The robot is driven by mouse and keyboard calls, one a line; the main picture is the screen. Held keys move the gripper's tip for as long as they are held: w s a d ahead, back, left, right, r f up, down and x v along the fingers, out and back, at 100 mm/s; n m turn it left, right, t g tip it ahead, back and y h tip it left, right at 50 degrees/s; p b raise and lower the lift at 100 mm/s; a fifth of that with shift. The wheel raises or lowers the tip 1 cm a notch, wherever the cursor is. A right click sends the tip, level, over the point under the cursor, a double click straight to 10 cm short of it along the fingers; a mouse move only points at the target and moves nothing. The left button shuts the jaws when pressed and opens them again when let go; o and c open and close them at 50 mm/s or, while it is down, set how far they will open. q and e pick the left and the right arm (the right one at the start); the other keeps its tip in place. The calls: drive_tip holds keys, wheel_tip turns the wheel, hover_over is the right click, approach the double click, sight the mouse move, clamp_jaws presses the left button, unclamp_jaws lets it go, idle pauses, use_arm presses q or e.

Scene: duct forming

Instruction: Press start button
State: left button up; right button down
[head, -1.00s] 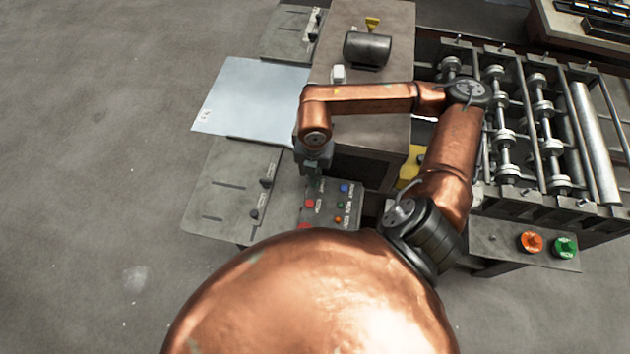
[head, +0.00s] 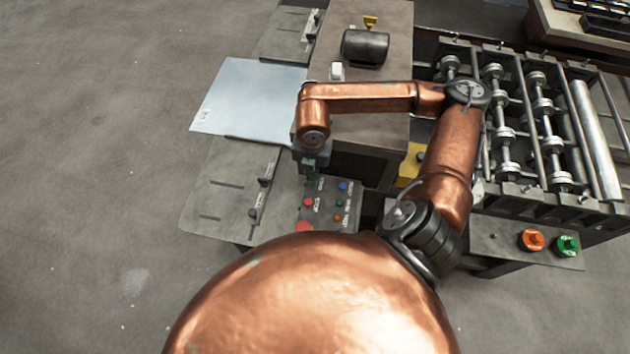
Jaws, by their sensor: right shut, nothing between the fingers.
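The control panel (head: 325,212) is a dark box with several small coloured buttons and white labels. A red button (head: 308,202) and a blue button (head: 343,186) show on it, with a larger red one (head: 304,227) at the near edge. My right gripper (head: 312,177) is shut and empty, pointing down at the panel's far left corner. A bit of green shows right at its fingertips, where the start button seems to be. The fingers partly hide that spot, and I cannot tell whether they touch it. My left gripper is not in view.
A pale metal sheet (head: 250,98) lies on the table left of my right gripper. A roller machine (head: 540,130) stands at the right, with an orange button (head: 531,240) and a green button (head: 567,246) on its front. A dark motor (head: 365,46) sits on the cabinet behind my arm.

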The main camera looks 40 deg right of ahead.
sight(314, 187)
drive_tip(key=shift+s+a+f+g, duration=0.25)
drive_tip(key=shift+s+f, duration=0.35)
drive_tip(key=shift+f, duration=0.15)
drive_tip(key=shift+s+a+f+g, duration=0.15)
drive_tip(key=shift+s+a+f, duration=0.05)
drive_tip(key=shift+s+f, duration=0.45)
drive_tip(key=shift+w+r+p, duration=0.2)
drive_tip(key=shift+r+p, duration=0.25)
drive_tip(key=shift+r, duration=0.15)
drive_tip(key=shift+w+d+r+p, duration=0.15)
drive_tip(key=shift+w+r+p, duration=0.25)
drive_tip(key=shift+r, duration=0.3)
drive_tip(key=shift+w+d+r+p, duration=0.1)
drive_tip(key=shift+w+r+p, duration=0.2)
drive_tip(key=shift+r+p, duration=0.3)
drive_tip(key=shift+s+d+r+p, duration=0.1)
drive_tip(key=shift+s+r+p, duration=0.05)
drive_tip(key=shift+r, duration=0.35)
drive_tip(key=shift+s+r+p, duration=0.1)
drive_tip(key=shift+r+p, duration=0.05)
drive_tip(key=shift+r, duration=0.35)
drive_tip(key=shift+s+r, duration=0.1)
drive_tip(key=shift+r, duration=0.5)
drive_tip(key=shift+w, duration=0.2)
